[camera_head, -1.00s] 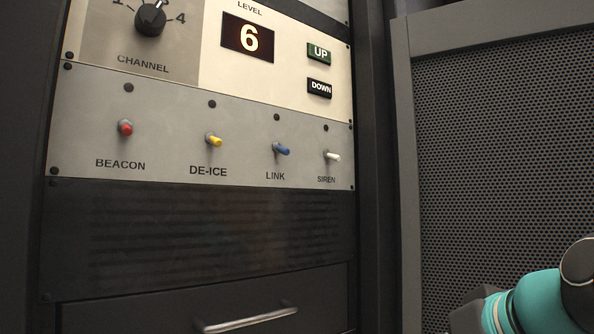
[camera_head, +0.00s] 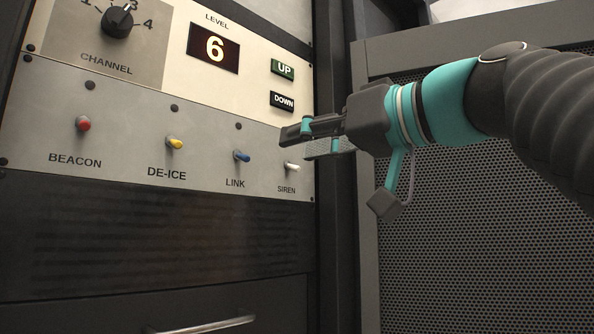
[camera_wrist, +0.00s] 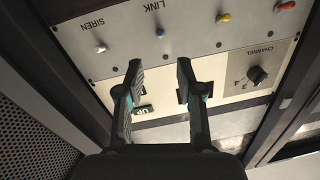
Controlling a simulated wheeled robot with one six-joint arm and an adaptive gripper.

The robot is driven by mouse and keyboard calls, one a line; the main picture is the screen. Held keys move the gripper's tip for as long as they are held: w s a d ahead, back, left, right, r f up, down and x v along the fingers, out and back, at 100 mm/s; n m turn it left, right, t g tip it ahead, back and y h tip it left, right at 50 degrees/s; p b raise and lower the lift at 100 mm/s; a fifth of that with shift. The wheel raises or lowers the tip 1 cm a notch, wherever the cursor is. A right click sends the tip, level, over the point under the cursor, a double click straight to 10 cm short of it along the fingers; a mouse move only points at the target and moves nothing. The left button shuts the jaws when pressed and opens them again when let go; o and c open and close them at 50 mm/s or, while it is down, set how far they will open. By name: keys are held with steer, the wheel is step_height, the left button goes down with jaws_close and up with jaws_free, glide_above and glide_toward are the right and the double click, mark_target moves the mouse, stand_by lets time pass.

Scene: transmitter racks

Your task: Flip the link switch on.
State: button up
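The link switch (camera_head: 242,156) is a small toggle with a blue tip above the LINK label on the grey panel. Its lever looks tilted slightly downward, like the others beside it, though its exact position is hard to tell. It also shows in the wrist view (camera_wrist: 160,32), beyond the fingertips. My gripper (camera_head: 298,143) is to the right of the link switch in the head view, near the siren switch and apart from the panel. In the wrist view its two fingers (camera_wrist: 158,66) are spread with nothing between them.
The white siren switch (camera_head: 291,166) is close by on the right, the yellow de-ice switch (camera_head: 175,143) and red beacon switch (camera_head: 83,124) on the left. The UP (camera_head: 283,69) and DOWN (camera_head: 283,101) buttons sit above. A perforated grey cabinet (camera_head: 470,240) stands at right.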

mark_target(243, 157)
steer(key=p+x, duration=0.1)
steer(key=x, duration=1)
steer(key=shift+w+a, duration=0.15)
steer(key=shift+a, duration=0.1)
jaws_close()
